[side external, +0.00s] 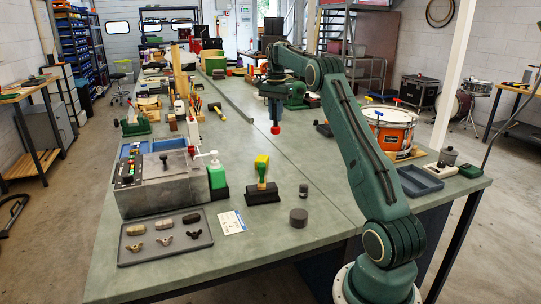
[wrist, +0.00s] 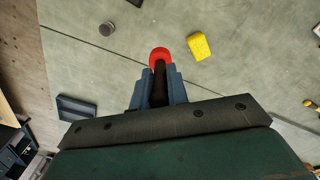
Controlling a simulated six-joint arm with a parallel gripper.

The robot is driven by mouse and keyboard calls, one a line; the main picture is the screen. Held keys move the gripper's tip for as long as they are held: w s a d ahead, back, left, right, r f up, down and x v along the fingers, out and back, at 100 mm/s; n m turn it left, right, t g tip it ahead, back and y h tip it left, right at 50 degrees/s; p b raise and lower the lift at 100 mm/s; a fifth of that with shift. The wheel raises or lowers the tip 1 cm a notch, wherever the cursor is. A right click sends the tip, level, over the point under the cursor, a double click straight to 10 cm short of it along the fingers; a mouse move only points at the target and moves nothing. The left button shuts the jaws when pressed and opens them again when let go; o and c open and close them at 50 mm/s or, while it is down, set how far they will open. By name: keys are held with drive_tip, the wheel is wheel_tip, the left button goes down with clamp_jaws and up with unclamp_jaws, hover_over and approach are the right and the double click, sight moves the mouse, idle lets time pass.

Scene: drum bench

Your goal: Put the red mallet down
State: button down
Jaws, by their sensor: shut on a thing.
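My gripper (side external: 273,110) is shut on the red mallet, which hangs with its red head (side external: 275,129) down over the bench (side external: 325,200). The head appears apart from the bench top, though the gap is hard to judge. In the wrist view, my gripper's blue-grey fingers (wrist: 160,88) close around the dark handle, and the red head (wrist: 160,54) shows beyond their tips. Most of the handle is hidden between the fingers.
The bench around the mallet is mostly clear.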

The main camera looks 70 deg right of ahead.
drive_tip(key=w+a+f+n, duration=0.2)
drive_tip(key=w+a+n, duration=0.25)
drive_tip(key=a, duration=0.65)
drive_tip(key=w+a+f+n, duration=0.1)
drive_tip(key=w+a+n, duration=0.35)
drive_tip(key=a, duration=0.65)
drive_tip(key=s+a+f+n, duration=0.1)
drive_tip(key=a+f+n, duration=0.1)
drive_tip(key=a, duration=0.9)
drive_tip(key=s+a+f+n, duration=0.1)
drive_tip(key=a+n, duration=0.4)
drive_tip(key=a, duration=0.6)
drive_tip(key=shift+s+f, duration=0.4)
drive_tip(key=shift+f, duration=0.35)
wheel_tip(320, 180, down, 9)
drive_tip(key=s+n, duration=0.2)
drive_tip(key=n, duration=0.1)
drive_tip(key=shift+r+n, duration=0.2)
drive_tip(key=shift+n, duration=0.1)
drive_tip(key=shift+d+r, duration=0.1)
drive_tip(key=shift+d, duration=0.05)
